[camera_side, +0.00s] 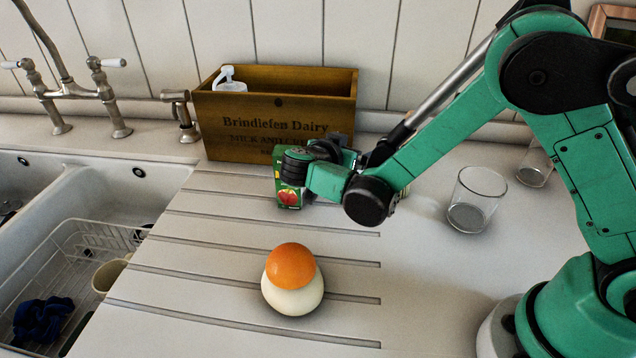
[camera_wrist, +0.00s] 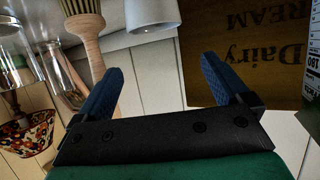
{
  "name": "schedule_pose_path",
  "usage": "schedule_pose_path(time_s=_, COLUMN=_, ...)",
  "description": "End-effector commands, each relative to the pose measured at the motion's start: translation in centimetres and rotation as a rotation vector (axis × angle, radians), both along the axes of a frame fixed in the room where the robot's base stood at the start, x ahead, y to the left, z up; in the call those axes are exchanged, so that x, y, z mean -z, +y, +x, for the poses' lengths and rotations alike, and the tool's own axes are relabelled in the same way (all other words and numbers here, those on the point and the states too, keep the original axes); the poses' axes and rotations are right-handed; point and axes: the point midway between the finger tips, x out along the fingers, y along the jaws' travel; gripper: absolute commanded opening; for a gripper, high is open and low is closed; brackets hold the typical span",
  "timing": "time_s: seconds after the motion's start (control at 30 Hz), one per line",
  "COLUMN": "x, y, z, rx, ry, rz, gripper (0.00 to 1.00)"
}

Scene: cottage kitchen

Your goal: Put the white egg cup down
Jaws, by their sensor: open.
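My gripper (camera_wrist: 160,85) is open, with its two blue fingers apart and nothing seen gripped between them. In the side view its end (camera_side: 300,165) is low in front of the wooden crate, beside a green carton. The wrist view appears upside down. A white cup-like thing (camera_wrist: 150,18), probably the white egg cup, shows beyond the fingers, between their tips in the picture and cut off by the top edge. It looks upright and apart from both fingers. I cannot make it out in the side view, where my arm may hide it.
The "Brindlefen Dairy" crate (camera_side: 225,140) holds a white pump bottle (camera_side: 229,80). The green carton (camera_side: 288,196) stands before it. An orange ball (camera_side: 291,265) rests on a white rounded thing (camera_side: 292,297). A glass (camera_side: 476,200) is right. A wooden-handled brush (camera_wrist: 86,27) is near my fingers.

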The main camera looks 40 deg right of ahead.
Motion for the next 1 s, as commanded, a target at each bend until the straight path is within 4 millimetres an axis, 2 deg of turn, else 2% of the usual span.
schedule_pose_path(time_s=0.03, x=-0.9, y=0.0, z=0.0, rx=0.000, ry=0.000, rz=0.000, gripper=0.95)
schedule_pose_path(time_s=0.2, x=-3.0, y=0.0, z=0.0, rx=0.000, ry=0.000, rz=0.000, gripper=0.95)
schedule_pose_path(time_s=0.37, x=-4.1, y=-0.2, z=-0.1, rx=-0.010, ry=0.020, rz=0.009, gripper=0.95)
schedule_pose_path(time_s=0.47, x=-4.6, y=-0.7, z=-0.6, rx=-0.059, ry=0.109, rz=0.048, gripper=0.95)
schedule_pose_path(time_s=0.7, x=-5.7, y=-1.7, z=-4.3, rx=-0.377, ry=0.435, rz=0.235, gripper=0.95)
schedule_pose_path(time_s=0.83, x=-5.9, y=-1.4, z=-6.9, rx=-0.593, ry=0.530, rz=0.312, gripper=0.95)
schedule_pose_path(time_s=1.0, x=-6.0, y=-0.1, z=-10.2, rx=-0.895, ry=0.553, rz=0.362, gripper=0.95)
